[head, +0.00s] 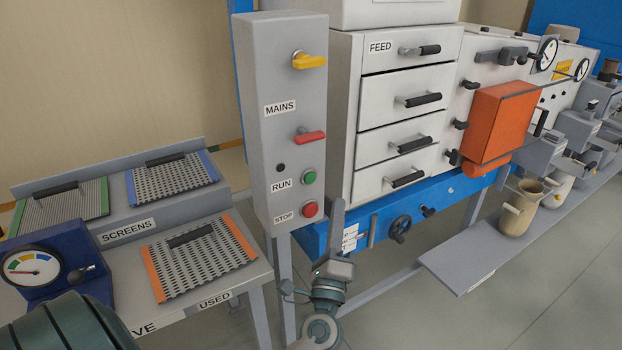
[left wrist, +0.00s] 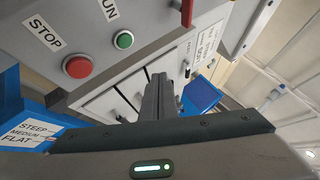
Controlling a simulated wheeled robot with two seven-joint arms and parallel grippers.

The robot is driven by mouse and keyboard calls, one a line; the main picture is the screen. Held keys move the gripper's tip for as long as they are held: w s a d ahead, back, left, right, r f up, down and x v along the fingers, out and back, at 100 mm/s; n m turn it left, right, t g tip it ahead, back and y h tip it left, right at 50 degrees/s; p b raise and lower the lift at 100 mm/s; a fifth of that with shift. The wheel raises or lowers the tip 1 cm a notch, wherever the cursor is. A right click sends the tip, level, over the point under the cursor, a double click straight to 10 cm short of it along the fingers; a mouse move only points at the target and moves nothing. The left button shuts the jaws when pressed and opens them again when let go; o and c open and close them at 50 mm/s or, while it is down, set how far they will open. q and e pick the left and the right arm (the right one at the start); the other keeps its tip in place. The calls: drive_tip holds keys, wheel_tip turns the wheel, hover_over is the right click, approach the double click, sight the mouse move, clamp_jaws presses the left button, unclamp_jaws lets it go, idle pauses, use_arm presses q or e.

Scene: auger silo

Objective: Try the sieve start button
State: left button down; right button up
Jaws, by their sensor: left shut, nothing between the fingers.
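The green button (head: 308,177) sits beside the RUN label on the front of a tall grey control box (head: 285,60). The red button (head: 310,209) beside the STOP label is below it. My left gripper (head: 338,206) is shut and empty, pointing up just right of the box's lower edge, lower than the green button. In the left wrist view the shut fingers (left wrist: 159,80) are right of and below the green button (left wrist: 123,40), apart from it in the picture. The red button (left wrist: 77,67) also shows there. My right gripper is not in view.
A drawer cabinet (head: 405,120) labelled FEED stands to the right above a blue frame (head: 375,213). A screens bench (head: 185,300) with perforated screens and a gauge is at left.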

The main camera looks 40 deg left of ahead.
use_arm(q)
approach(315, 174)
drive_tip(key=w+d+r, duration=0.1)
drive_tip(key=w+r, duration=0.1)
drive_tip(key=w, duration=0.1)
drive_tip(key=shift+w+a+r+p, duration=0.1)
drive_tip(key=shift+w+a+p, duration=0.15)
drive_tip(key=shift+a, duration=0.2)
drive_tip(key=shift+w+a+r+p, duration=0.1)
drive_tip(key=shift+w+a+r, duration=0.05)
drive_tip(key=shift+w+a, duration=0.25)
drive_tip(key=shift+s, duration=0.1)
idle(1.2)
drive_tip(key=shift+w+a, duration=0.35)
drive_tip(key=shift+a, duration=0.5)
idle(1.1)
drive_tip(key=shift+d+b, duration=0.1)
drive_tip(key=shift+b, duration=0.2)
drive_tip(key=shift+s+d, duration=0.35)
drive_tip(key=shift+d, duration=0.4)
drive_tip(key=shift+s+d+b, duration=0.15)
drive_tip(key=shift+s+d, duration=0.15)
drive_tip(key=shift+d, duration=0.5)
drive_tip(key=shift+s+d+b, duration=0.2)
drive_tip(key=shift+s+d, duration=0.15)
drive_tip(key=shift+d, duration=0.4)
drive_tip(key=shift+s+d+b, duration=0.15)
drive_tip(key=shift+s+d, duration=0.15)
drive_tip(key=shift+d, duration=0.5)
